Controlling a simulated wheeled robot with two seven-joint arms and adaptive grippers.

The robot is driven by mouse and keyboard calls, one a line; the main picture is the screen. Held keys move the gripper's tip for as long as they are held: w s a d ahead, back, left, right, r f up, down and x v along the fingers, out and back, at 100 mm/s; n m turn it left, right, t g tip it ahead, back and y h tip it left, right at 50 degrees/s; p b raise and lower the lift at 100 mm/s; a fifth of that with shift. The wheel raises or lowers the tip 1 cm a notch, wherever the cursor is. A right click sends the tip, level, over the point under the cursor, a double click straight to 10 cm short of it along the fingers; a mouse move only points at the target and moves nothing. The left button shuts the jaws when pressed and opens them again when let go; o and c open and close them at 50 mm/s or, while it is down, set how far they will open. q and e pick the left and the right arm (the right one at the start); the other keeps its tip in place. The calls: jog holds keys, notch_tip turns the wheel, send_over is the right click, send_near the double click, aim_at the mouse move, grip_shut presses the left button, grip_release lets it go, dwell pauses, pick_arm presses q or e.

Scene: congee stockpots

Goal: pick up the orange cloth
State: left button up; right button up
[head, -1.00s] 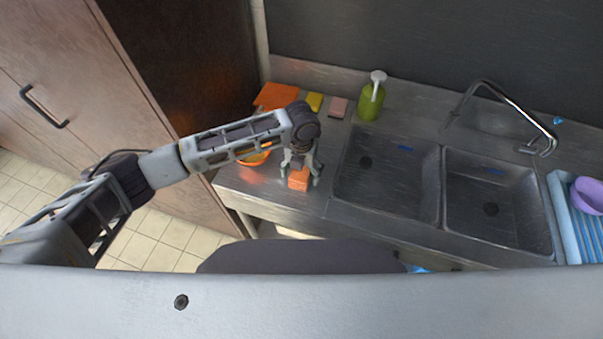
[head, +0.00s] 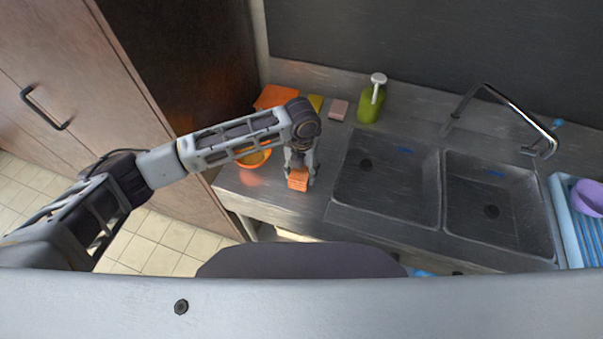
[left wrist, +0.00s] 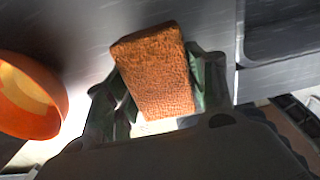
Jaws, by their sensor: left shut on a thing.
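The orange cloth (head: 298,181) is a small folded block at the front of the steel counter, left of the sinks. My left gripper (head: 299,176) points down over it with its fingers closed on the cloth's two sides. In the left wrist view the cloth (left wrist: 158,75) fills the space between the fingers of my left gripper (left wrist: 155,95), which touch it on both sides. I cannot tell whether the cloth is off the counter. My right gripper is not in view.
An orange bowl (head: 255,158) stands just left of the gripper; it also shows in the left wrist view (left wrist: 28,98). A larger orange item (head: 276,96), a yellow sponge (head: 315,103), a pink sponge (head: 338,110) and a green soap bottle (head: 370,103) stand behind. Two sinks (head: 385,180) lie right.

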pick_arm(q)
notch_tip(320, 180, up, 8)
jog(key=shift+r+b, duration=0.25)
jog(key=shift+b, duration=0.35)
jog(key=shift+o, duration=1.4)
jog(key=shift+c, duration=0.8)
jog(key=shift+s+f, duration=0.1)
